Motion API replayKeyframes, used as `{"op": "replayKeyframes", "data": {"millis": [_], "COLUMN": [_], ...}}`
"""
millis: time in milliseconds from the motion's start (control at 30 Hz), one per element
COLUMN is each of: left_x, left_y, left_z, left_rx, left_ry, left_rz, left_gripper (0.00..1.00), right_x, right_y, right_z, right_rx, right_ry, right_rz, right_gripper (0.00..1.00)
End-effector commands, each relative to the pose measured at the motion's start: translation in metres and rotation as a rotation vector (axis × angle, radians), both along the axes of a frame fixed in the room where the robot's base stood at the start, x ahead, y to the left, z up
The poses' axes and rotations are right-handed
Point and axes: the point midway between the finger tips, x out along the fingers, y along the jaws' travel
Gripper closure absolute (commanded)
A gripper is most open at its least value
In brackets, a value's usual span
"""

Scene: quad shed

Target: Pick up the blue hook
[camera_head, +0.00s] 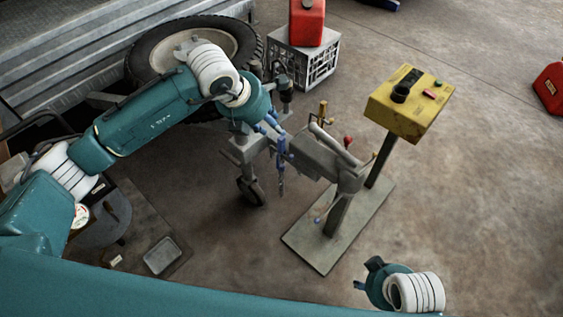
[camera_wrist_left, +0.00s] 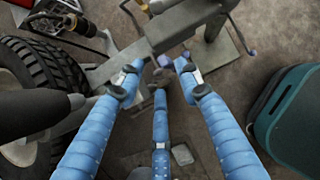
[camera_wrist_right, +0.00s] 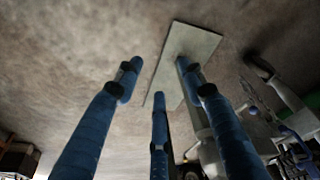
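I cannot make out a clear blue hook. In the left wrist view a small blue piece (camera_wrist_left: 166,60) shows by the grey metal fixture (camera_wrist_left: 185,22), just beyond my fingertips; its shape is too small to tell. My left gripper (camera_wrist_left: 159,68) has its blue fingers spread, with nothing seen between them. In the head view the left gripper (camera_head: 277,145) points down beside the left end of the grey fixture (camera_head: 325,160). My right gripper (camera_wrist_right: 160,66) is open and empty over the floor.
A yellow control box (camera_head: 410,112) stands on a post right of the fixture, above a grey floor plate (camera_head: 300,243). A large tyre (camera_head: 145,62), a crate (camera_head: 318,75) and a red can (camera_head: 307,24) are behind.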

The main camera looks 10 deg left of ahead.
Motion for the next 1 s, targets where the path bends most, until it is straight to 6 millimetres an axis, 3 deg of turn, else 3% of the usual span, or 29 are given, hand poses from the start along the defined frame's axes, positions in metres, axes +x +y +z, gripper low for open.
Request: {"op": "replayKeyframes", "data": {"millis": [100,333,600,900,933,1000], "left_x": [0.006,0.011,0.020,0.023,0.023,0.023], "left_y": [-0.006,-0.009,-0.014,-0.016,-0.016,-0.016], "left_z": [-0.018,-0.034,-0.071,-0.076,-0.076,-0.075], "left_rx": [-0.002,-0.003,-0.004,-0.004,-0.004,-0.004], "left_ry": [0.002,0.002,0.001,-0.001,-0.001,-0.001], "left_rz": [-0.001,-0.002,-0.003,-0.004,-0.004,-0.003], "left_gripper": [0.65,0.65,0.65,0.65,0.67,0.81], "right_x": [-0.001,-0.002,-0.006,-0.008,-0.008,-0.008], "right_y": [-0.001,-0.001,-0.002,-0.002,-0.002,-0.002], "right_z": [0.008,0.018,0.043,0.048,0.048,0.048], "right_rx": [0.000,0.000,0.001,0.000,0.000,0.000], "right_ry": [-0.005,-0.009,-0.024,-0.023,-0.023,-0.023], "right_rz": [-0.001,-0.001,-0.002,-0.004,-0.004,-0.004], "right_gripper": [0.60,0.60,0.60,0.60,0.60,0.60]}}
